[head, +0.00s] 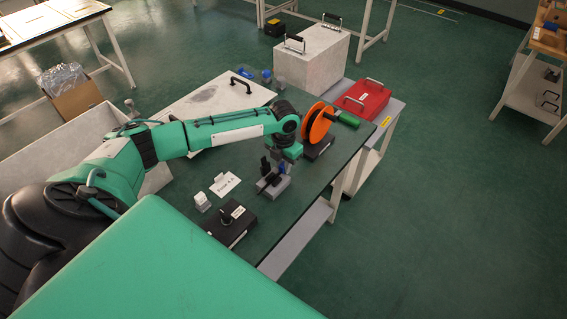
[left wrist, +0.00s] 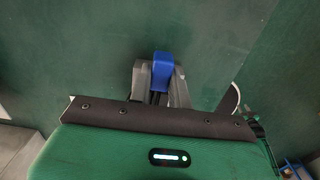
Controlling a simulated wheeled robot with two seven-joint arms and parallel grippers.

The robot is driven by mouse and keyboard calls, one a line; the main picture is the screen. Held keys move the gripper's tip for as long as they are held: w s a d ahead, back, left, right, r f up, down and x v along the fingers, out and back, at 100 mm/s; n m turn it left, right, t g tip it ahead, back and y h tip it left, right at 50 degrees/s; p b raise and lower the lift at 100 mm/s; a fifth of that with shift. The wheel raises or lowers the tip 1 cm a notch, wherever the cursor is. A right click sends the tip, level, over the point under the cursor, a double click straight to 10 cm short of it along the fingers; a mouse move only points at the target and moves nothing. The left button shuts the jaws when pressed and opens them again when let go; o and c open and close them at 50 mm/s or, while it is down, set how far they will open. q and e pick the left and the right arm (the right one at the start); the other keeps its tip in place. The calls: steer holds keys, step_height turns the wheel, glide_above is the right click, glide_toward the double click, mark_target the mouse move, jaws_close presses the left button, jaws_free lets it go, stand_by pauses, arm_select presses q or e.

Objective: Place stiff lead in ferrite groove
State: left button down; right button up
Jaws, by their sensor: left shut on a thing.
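My left gripper (head: 284,168) points down over the dark work table. In the left wrist view its two grey fingers (left wrist: 160,88) are shut on a blue piece (left wrist: 161,68), which may be the lead's grip or end. The blue piece also shows small in the head view (head: 286,167). Just below and beside it stands a small grey block with black upright parts (head: 272,187). I cannot tell whether the held piece touches this block. The ferrite groove and any thin lead are too small to make out. My right gripper is not in view.
A black box with a knob (head: 230,222), a white card (head: 225,185) and a small white block (head: 202,201) lie nearer. A red case (head: 362,98) is at the back right.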

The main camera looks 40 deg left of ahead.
arm_select(q)
steer(key=shift+f, duration=0.1)
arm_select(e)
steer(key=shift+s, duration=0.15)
arm_select(q)
steer(key=c, duration=1.3)
jaws_free()
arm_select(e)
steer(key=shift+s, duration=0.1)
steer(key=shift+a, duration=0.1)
arm_select(q)
steer(key=shift+r, duration=0.25)
step_height(320, 180, up, 12)
steer(key=b, duration=0.1)
steer(key=shift+b, duration=0.35)
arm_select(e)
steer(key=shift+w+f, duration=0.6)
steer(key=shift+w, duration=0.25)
arm_select(q)
steer(key=shift+f, duration=0.1)
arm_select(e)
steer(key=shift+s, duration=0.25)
